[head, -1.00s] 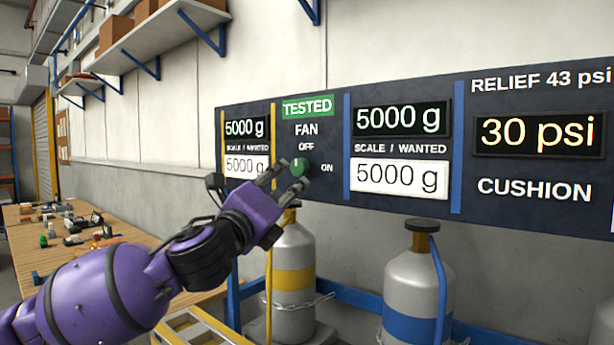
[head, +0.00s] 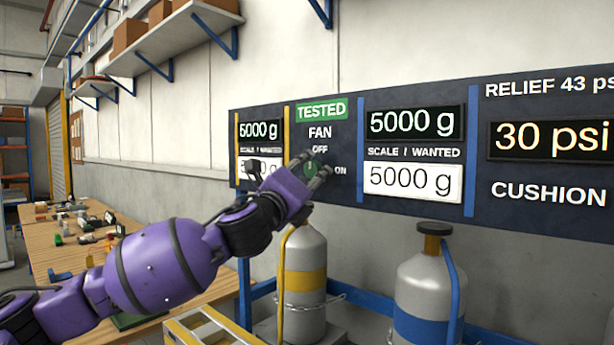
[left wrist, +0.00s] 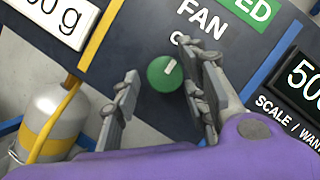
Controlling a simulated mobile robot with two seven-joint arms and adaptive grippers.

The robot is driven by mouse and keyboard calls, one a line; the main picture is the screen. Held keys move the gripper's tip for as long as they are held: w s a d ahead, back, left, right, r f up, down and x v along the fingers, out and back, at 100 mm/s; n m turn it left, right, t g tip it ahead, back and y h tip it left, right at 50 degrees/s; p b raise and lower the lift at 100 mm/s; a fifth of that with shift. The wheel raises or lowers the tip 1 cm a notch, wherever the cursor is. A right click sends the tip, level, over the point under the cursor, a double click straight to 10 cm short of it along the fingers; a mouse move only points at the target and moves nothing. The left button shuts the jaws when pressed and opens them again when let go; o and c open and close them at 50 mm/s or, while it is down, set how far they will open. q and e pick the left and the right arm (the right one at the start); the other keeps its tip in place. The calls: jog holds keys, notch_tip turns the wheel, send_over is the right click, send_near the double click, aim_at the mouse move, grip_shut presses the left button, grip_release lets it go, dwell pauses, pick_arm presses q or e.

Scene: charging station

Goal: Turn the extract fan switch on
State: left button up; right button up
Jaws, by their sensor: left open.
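The fan switch is a round green knob with a white pointer line, on the dark panel under the FAN label. In the left wrist view the knob (left wrist: 160,78) shows whole, its pointer turned toward the OFF label. In the head view the knob (head: 311,169) is partly hidden by my left gripper (head: 315,166). My left gripper is open, and in the left wrist view its fingers (left wrist: 163,88) appear on either side of the knob. I cannot tell whether they touch it. The ON label (head: 341,170) is right of the knob. My right gripper is not in view.
The panel (head: 345,200) carries scale displays (head: 415,122) and a 30 psi display (head: 555,141). Grey cylinders with a yellow band (head: 305,285) and a blue band (head: 430,328) stand below it. A wooden bench (head: 90,255) with small parts is at left.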

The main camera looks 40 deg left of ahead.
pick_arm(q)
jog(key=shift+c, duration=1.4)
jog(key=c, duration=0.7)
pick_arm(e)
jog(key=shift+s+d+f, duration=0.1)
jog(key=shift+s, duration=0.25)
